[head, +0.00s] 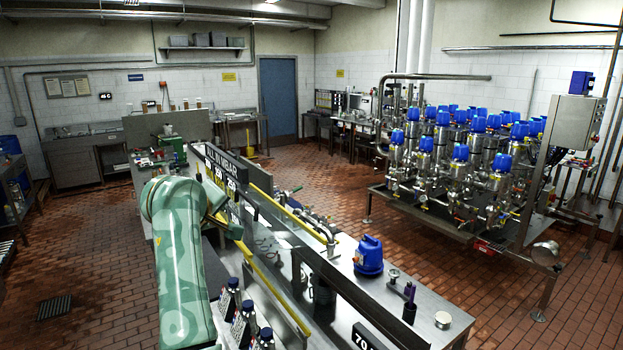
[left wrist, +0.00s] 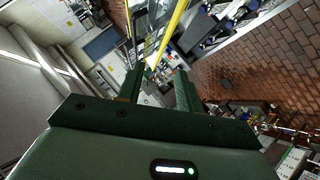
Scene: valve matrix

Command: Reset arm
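My left arm (head: 180,260) rises from the bottom of the head view, green and bent at the top, beside the steel bench line. Its gripper is not clearly made out in the head view. In the left wrist view my left gripper (left wrist: 158,72) has its two dark green fingers apart, with nothing seen held between them. The wrist view is strongly tilted, with room and floor showing past the fingers. My right arm and right gripper are in neither view.
A steel bench (head: 345,290) with yellow rails runs close to the right of my arm, carrying a blue valve head (head: 369,255). Dark bottles (head: 245,325) stand near the arm. The valve matrix (head: 470,165) is at right. Brick floor (head: 95,250) at left is mostly clear.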

